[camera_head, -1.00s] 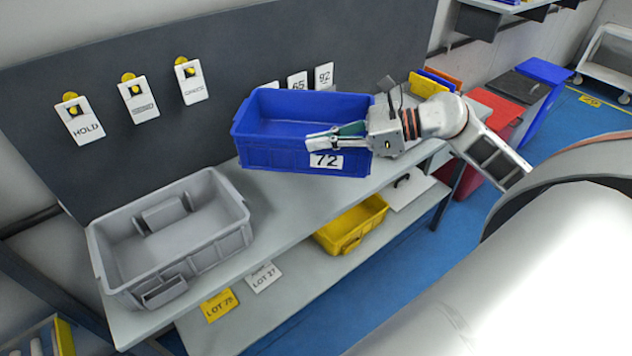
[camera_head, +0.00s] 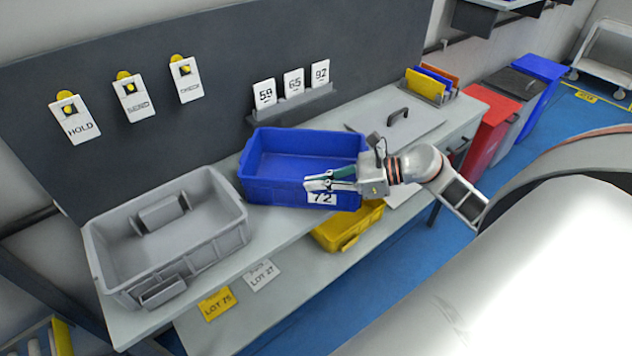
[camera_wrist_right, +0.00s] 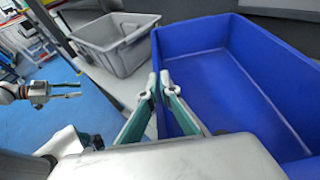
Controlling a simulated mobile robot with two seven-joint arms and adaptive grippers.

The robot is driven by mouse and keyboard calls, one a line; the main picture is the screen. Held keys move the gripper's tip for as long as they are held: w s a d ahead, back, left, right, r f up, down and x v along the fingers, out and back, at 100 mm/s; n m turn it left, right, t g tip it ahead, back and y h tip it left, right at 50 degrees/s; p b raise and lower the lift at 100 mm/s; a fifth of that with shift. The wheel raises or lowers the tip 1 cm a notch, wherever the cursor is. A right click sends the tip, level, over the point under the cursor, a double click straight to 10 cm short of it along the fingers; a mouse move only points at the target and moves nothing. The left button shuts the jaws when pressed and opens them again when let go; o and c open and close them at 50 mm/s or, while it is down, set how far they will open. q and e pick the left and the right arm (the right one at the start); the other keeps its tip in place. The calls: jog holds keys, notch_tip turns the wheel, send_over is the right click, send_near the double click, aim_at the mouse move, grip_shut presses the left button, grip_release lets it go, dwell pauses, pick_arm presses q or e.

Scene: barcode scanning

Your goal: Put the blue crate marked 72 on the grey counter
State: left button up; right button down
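The blue crate (camera_head: 285,190) marked 72 is upright at the middle of the grey counter (camera_head: 262,222), close to its front edge. I cannot tell whether its base touches the counter. My right gripper (camera_head: 318,185) is shut on the crate's front wall, partly covering the 72 label. In the right wrist view its fingers (camera_wrist_right: 158,85) straddle the rim of the blue crate (camera_wrist_right: 235,75), one finger inside and one outside. My left gripper (camera_wrist_right: 70,90) shows at the left of the right wrist view, empty, with its fingers apart; the head view does not show it.
A grey bin (camera_head: 205,245) stands on the counter left of the crate. Number cards (camera_head: 293,83) stand in a rack behind. A grey panel with a handle (camera_head: 398,117) lies at the right.

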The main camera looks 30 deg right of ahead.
jog(key=shift+r, duration=0.1)
jog(key=c, duration=2.7)
grip_release()
jog(key=shift+f, duration=0.2)
jog(key=o, duration=0.4)
jog(key=shift+r, duration=0.1)
jog(key=shift+r, duration=0.15)
jog(key=shift+b+v, duration=0.95)
jog(key=shift+v, duration=5.05)
